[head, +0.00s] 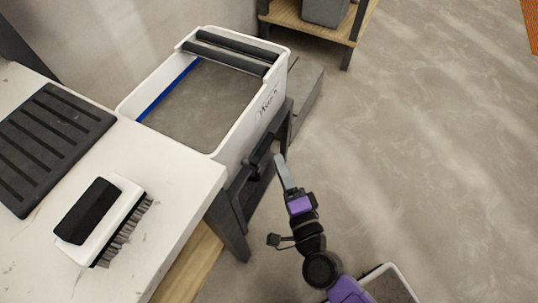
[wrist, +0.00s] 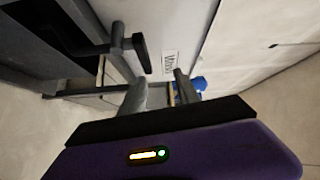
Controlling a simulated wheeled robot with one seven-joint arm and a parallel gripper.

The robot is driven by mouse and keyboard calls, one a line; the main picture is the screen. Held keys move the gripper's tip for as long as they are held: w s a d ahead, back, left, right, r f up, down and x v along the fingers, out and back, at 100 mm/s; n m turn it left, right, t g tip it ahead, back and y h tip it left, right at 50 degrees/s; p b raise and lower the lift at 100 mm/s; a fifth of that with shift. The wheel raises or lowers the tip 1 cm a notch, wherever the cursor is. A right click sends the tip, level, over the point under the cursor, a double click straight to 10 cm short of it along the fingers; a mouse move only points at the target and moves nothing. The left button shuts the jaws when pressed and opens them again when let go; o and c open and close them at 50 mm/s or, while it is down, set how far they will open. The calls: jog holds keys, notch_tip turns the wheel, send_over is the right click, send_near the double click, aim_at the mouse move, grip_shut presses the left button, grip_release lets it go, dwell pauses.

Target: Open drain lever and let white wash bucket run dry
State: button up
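The white wash bucket (head: 232,152) stands on a dark stand beyond the bench, with murky grey-brown water (head: 205,100) inside and two dark rollers across its far end. Its white wall (wrist: 180,25) fills the upper middle of the wrist view. A dark drain lever (wrist: 141,52) on a short stem shows there, left of the wall; in the head view it is small and dark (head: 256,162) below the bucket's right side. My gripper (head: 281,160) is just right of the lever. In the wrist view its fingers (wrist: 160,92) are apart with nothing between them, and the lever is outside them.
The pale bench (head: 175,190) at left holds a scrub brush (head: 95,215) and a dark ribbed mat (head: 50,140). A wooden shelf (head: 300,18) with a grey bin (head: 325,10) stands at the back. A blue item (wrist: 200,83) shows past my fingers. The floor at right is clear.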

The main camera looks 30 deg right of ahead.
aim_at(268, 148)
jog(key=shift+m, duration=0.9)
jog(key=w+f+b, duration=0.1)
jog(key=w+f, duration=0.2)
jog(key=shift+a, duration=0.15)
jog(key=shift+h, duration=0.3)
jog(key=w, duration=0.2)
jog(key=w+d, duration=0.1)
jog(key=w, duration=0.4)
jog(key=shift+w+d+r+b, duration=0.1)
jog(key=shift+w+d+b, duration=0.1)
jog(key=shift+b, duration=0.2)
grip_shut()
